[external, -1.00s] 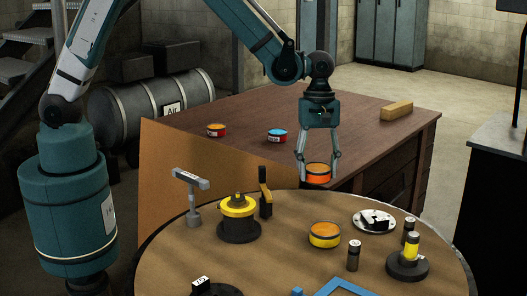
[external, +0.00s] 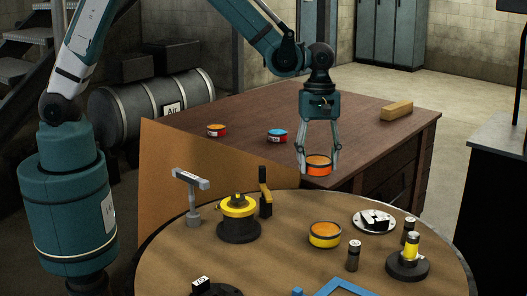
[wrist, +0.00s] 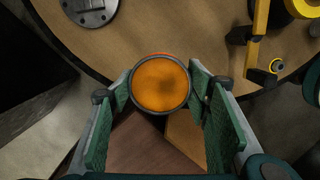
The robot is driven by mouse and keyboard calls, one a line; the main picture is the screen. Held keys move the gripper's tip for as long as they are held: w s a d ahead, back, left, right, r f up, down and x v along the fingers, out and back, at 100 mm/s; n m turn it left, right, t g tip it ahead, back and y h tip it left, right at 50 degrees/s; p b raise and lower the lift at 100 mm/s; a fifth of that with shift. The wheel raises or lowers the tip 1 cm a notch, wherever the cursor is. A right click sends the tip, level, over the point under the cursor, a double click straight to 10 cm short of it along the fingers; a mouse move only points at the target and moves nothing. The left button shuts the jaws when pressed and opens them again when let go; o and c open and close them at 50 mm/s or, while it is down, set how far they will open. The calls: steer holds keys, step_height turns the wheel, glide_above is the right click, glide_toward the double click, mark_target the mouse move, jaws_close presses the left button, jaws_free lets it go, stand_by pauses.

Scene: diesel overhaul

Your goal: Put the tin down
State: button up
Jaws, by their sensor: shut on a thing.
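My gripper (external: 318,160) is shut on a round orange tin (external: 318,170) with a dark rim and hangs in the air. In the external view the tin shows between the fingertips, over the gap where the brown desk (external: 350,125) meets the round table (external: 275,270). In the wrist view the tin's flat orange top (wrist: 160,83) sits between the green-padded fingers (wrist: 160,95), with the round table's edge beyond it. The tin looks upright. Its height above the surfaces is hard to tell.
A yellow tin (external: 325,236) stands on the round table among a yellow-topped fixture (external: 238,215), a grey T-shaped tool (external: 190,190) and a metal disc (external: 374,221). An orange-topped tin (external: 216,130), a blue-topped tin (external: 277,135) and a wooden block (external: 397,111) lie on the desk.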

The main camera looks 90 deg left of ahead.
steer(key=shift+a, duration=0.15)
steer(key=w+a+n, duration=0.2)
steer(key=a, duration=0.9)
steer(key=w+a+n, duration=0.1)
steer(key=w+a, duration=0.1)
steer(key=a, duration=1)
steer(key=n+t, duration=0.1)
steer(key=n, duration=0.8)
glide_above(242, 120)
steer(key=shift+w+a+f+y, duration=0.1)
steer(key=shift+a+f+y, duration=0.2)
steer(key=shift+f, duration=0.5)
steer(key=shift+f+b, duration=0.6)
steer(key=shift+f, duration=2.55)
